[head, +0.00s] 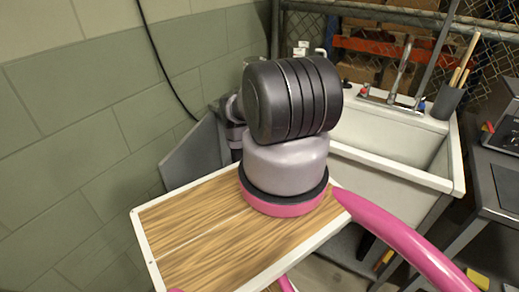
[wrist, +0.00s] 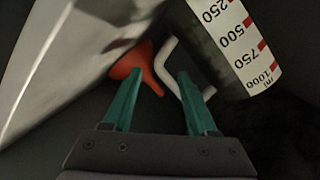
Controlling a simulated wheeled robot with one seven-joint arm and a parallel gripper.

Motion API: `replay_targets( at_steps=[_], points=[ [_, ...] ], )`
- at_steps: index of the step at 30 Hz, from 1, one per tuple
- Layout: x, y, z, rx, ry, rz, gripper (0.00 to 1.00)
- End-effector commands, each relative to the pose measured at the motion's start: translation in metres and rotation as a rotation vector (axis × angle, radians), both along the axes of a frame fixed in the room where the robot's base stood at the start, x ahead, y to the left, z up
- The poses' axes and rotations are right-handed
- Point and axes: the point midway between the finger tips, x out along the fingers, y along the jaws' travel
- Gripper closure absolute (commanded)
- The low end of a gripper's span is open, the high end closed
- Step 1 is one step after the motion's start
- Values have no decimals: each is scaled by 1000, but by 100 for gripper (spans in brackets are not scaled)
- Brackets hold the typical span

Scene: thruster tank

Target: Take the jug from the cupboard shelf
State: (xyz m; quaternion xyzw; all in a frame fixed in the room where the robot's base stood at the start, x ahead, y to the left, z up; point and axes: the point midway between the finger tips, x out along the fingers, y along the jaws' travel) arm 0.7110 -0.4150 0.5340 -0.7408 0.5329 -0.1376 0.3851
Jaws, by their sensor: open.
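The jug (wrist: 246,48) is at the upper right of the wrist view. It has a dark, see-through body and a white strip with red marks and numbers up to 1000. Its pale handle (wrist: 168,72) reaches down toward my gripper (wrist: 160,74), which is open with teal fingers. The handle shows near the right finger and runs partly behind it; I cannot tell whether they touch. The jug does not show clearly in the head view, where my arm blocks the middle.
A red funnel (wrist: 130,66) is close by the left finger. A large pale, shiny surface (wrist: 55,60) fills the wrist view's left. In the head view, a white sink (head: 385,135) with a tap, and a cup (head: 446,101) of sticks, stand at the right. A block wall is at left.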

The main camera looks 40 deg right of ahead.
Motion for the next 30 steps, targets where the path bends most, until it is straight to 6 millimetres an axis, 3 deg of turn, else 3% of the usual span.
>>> replay_targets(
  at_steps=[6,15,16,20,21,30],
  points=[
    [12,-30,-6,-1,-2,-2,42],
    [16,-36,-7,0,-1,-1,42],
    [16,-36,-7,0,-1,-1,46],
    [16,-36,-7,-1,-1,0,95],
    [16,-36,-7,-1,-1,0,100],
    [16,-36,-6,-1,-1,0,100]
  ],
)
